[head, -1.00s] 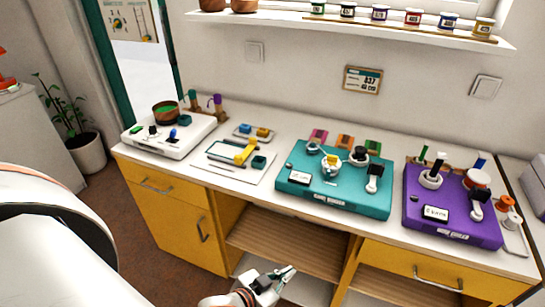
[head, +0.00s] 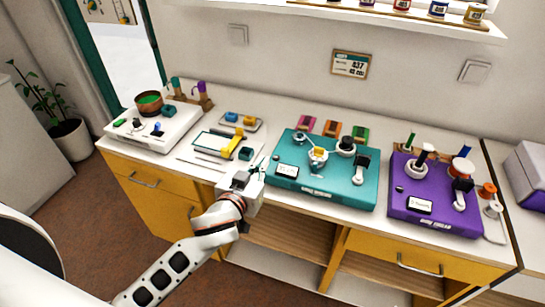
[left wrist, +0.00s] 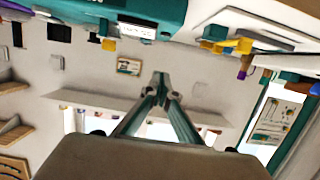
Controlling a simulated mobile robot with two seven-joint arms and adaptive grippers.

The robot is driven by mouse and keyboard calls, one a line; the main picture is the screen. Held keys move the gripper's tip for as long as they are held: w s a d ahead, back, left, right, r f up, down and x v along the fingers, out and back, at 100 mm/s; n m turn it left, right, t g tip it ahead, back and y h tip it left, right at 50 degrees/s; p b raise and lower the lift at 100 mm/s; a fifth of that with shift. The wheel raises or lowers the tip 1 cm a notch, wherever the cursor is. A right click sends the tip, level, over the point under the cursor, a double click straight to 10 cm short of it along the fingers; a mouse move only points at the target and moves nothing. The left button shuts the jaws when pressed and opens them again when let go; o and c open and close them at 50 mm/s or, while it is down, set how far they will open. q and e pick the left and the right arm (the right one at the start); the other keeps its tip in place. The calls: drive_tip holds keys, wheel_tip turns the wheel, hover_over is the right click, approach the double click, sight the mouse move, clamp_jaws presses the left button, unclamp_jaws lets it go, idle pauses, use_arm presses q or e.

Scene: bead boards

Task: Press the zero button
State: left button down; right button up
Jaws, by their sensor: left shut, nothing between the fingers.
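A teal board (head: 335,192) with a small display (head: 288,171) lies on the counter, and a purple board (head: 452,219) with a display (head: 420,205) lies to its right. A small dark button (head: 400,189) sits near the purple board's display. No button's label can be read, so I cannot tell which is the zero button. My left gripper (head: 264,168) is shut and empty, at the left front corner of the teal board; contact cannot be told. Its closed fingers (left wrist: 160,82) show in the left wrist view, with the teal board (left wrist: 65,8) at the top. My right gripper is out of view.
A white board (head: 150,140) with a bowl (head: 150,102) stands at the left. A pale tray (head: 205,165) with a yellow piece (head: 231,146) lies left of the teal board. Coloured blocks (head: 333,130) stand behind it. The yellow cabinet (head: 160,200) drops away in front.

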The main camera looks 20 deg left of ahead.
use_arm(q)
hover_over(275, 163)
drive_tip(key=shift+s+a+f, duration=0.1)
drive_tip(key=shift+s+f, duration=0.1)
drive_tip(key=shift+f, duration=0.35)
drive_tip(key=shift+s+a+f, duration=0.1)
drive_tip(key=shift+s+f, duration=0.05)
drive_tip(key=shift+f, duration=0.4)
drive_tip(key=f, duration=0.2)
drive_tip(key=shift+w+f, duration=0.2)
drive_tip(key=shift+f, duration=0.9)
drive_tip(key=shift+d+f+b, duration=0.1)
drive_tip(key=shift+f+b, duration=0.35)
drive_tip(key=shift+f, duration=0.1)
drive_tip(key=shift+s+f, duration=0.25)
drive_tip(key=shift+f, duration=0.4)
drive_tip(key=shift+s, duration=0.3)
drive_tip(key=v, duration=0.3)
drive_tip(key=r+v, duration=0.1)
drive_tip(key=v, duration=0.2)
drive_tip(key=shift+s, duration=0.1)
drive_tip(key=shift+s+r, duration=0.4)
